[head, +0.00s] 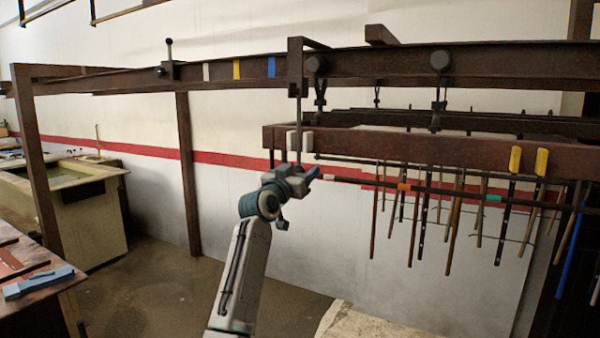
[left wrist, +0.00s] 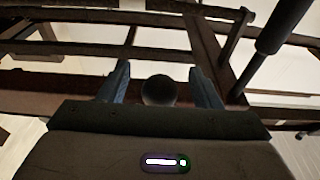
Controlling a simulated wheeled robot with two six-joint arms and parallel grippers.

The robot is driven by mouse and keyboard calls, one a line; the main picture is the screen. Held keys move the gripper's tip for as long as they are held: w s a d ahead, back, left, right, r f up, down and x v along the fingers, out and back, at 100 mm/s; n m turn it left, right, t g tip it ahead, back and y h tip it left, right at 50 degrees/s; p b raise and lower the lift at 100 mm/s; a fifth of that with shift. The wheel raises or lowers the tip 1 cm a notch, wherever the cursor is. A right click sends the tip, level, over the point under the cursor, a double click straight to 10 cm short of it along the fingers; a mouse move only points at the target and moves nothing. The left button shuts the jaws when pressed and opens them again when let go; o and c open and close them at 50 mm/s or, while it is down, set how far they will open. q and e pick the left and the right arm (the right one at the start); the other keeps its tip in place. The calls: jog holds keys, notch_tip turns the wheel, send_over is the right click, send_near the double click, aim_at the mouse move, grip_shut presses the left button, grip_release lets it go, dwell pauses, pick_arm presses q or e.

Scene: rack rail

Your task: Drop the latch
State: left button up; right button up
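A dark upright lever with a round knob, which looks like the latch (head: 168,62), stands on the overhead rail (head: 120,82) at the upper left in the head view. My left gripper (head: 312,174) is well to the right of it and lower, near the left end of the hanging rack's beam (head: 400,145). In the left wrist view my left gripper (left wrist: 160,82) has its two blue-grey fingers apart. A dark round end (left wrist: 158,90) shows between them, with gaps on both sides; I cannot tell what it belongs to. My right gripper is not in view.
White, yellow (head: 236,69) and blue marks sit on the rail right of the lever. Several rods hang from the rack at right. A tank (head: 85,215) and a bench (head: 30,270) with a blue tool stand at left. Floor between is clear.

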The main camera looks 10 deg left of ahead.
pick_arm(q)
jog(key=shift+r+v, duration=0.25)
jog(key=shift+v, duration=0.9)
jog(key=shift+r+v, duration=0.2)
jog(key=shift+v, duration=1)
jog(key=shift+r+v, duration=0.25)
jog(key=shift+v, duration=0.9)
jog(key=shift+s, duration=0.1)
